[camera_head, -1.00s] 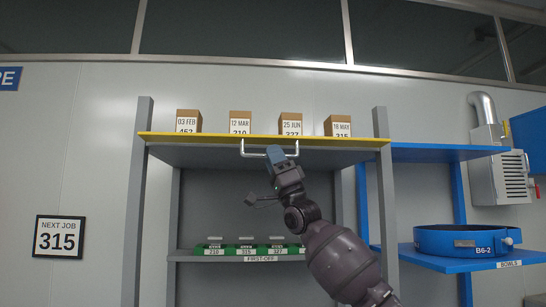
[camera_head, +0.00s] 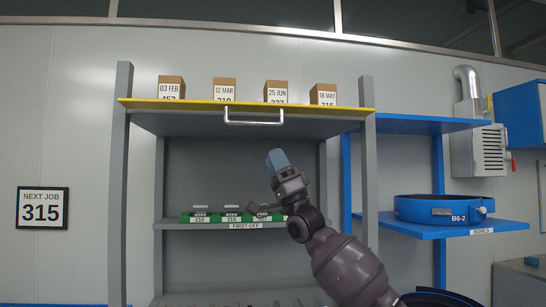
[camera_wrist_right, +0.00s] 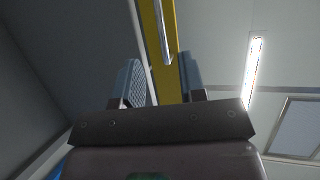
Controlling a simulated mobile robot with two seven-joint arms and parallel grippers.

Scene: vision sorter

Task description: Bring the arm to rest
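My right gripper (camera_head: 278,160) is raised in front of the shelf rack, below the white handle (camera_head: 253,123) on the yellow-edged top shelf (camera_head: 170,105), and apart from it. In the right wrist view its two blue fingers (camera_wrist_right: 162,80) stand apart with nothing between them. The yellow edge (camera_wrist_right: 172,75) and the handle (camera_wrist_right: 163,30) show beyond the fingers. My left gripper is not in view.
Several cartons with dates, such as one marked 12 MAR (camera_head: 224,90), stand on the top shelf. Green trays (camera_head: 200,218) sit on the lower shelf, partly behind my arm. A blue bowl unit (camera_head: 440,209) stands on blue shelving at right. A sign (camera_head: 42,208) reads NEXT JOB 315.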

